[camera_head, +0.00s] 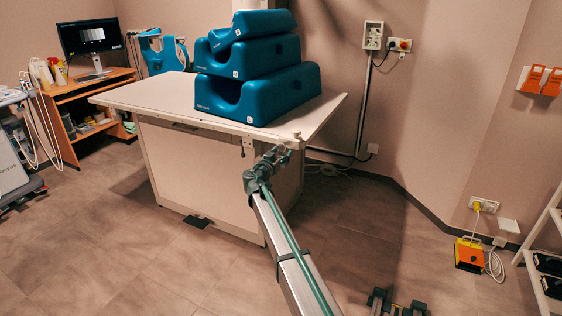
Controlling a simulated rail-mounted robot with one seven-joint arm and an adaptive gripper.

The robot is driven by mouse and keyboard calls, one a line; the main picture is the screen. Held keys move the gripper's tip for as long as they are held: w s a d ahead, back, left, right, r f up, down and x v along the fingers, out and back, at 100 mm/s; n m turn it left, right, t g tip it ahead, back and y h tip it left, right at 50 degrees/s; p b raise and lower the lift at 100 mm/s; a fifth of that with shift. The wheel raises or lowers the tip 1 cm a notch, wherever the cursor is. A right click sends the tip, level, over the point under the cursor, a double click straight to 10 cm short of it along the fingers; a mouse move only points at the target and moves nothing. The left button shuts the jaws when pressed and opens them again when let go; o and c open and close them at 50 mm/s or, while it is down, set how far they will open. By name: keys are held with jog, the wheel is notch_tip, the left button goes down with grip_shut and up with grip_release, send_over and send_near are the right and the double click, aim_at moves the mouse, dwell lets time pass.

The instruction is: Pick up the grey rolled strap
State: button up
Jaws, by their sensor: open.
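My gripper (282,150) is at the near right corner of the white table, at the end of my long silver arm. It is open, though its fingers are small and hard to make out. A small greyish item (297,135) lies near the table's edge, just beyond and right of the gripper. It may be the grey rolled strap, but it is too small to tell. I cannot tell whether the gripper touches it.
The white table (150,97) carries stacked blue positioning cushions (265,95), left of and behind the gripper. A wooden desk with a monitor (92,32) stands at the left. An orange-yellow box (469,254) with a cable lies on the floor at the right.

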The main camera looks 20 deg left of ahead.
grip_shut()
jog(key=shift+s, duration=0.1)
